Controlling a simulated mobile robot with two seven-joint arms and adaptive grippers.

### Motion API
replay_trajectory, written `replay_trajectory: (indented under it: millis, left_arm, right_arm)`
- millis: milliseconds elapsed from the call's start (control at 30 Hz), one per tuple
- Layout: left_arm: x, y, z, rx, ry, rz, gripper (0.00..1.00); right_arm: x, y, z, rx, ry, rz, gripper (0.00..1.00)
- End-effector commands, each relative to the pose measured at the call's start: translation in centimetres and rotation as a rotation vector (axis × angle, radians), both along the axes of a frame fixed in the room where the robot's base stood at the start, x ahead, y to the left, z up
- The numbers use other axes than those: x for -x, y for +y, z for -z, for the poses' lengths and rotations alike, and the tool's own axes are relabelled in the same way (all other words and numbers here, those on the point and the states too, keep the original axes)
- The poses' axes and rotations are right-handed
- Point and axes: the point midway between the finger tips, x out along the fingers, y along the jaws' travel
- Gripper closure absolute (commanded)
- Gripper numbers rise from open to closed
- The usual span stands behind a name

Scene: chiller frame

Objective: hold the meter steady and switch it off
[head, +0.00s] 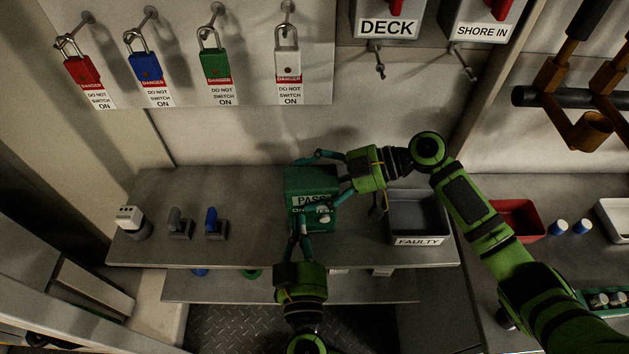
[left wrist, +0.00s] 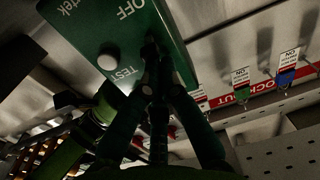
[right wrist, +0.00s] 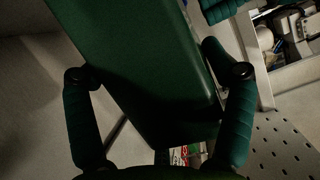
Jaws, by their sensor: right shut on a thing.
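The meter (head: 312,183) is a green box standing on the grey shelf, with a PASS display and lettering partly covered. My right gripper (head: 325,178) is shut on its upper part from the right; in the right wrist view the green case (right wrist: 140,65) lies between the fingers. My left gripper (head: 300,225) is in front of the meter's lower face. In the left wrist view its fingers (left wrist: 154,65) come together, shut, at the face between the OFF and TEST markings. A pale round knob (left wrist: 108,62) shows near TEST. The fingertips hide what they touch, so contact is unclear.
A grey FAULTY tray (head: 418,212) stands right of the meter, with a red tray (head: 517,220) beyond. A small white-topped device (head: 131,220) and two switch handles (head: 213,225) stand left. Padlocks (head: 145,66) hang on the panel above. Shelf room is free between handles and meter.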

Motion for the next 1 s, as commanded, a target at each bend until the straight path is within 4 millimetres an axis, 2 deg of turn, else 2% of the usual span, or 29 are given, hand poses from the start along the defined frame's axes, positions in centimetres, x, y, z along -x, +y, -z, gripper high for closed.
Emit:
replay_trajectory:
  millis: [400,1000]
  left_arm:
    - [0.3,0.0,0.9,0.0,0.001,0.0,1.0]
    - [5.0,-0.3,0.5,0.0,0.001,0.0,1.0]
  right_arm:
    - [0.2,0.0,0.4,0.007,0.009,-0.005,0.68]
    - [0.2,0.0,0.4,0.007,0.009,-0.004,0.68]
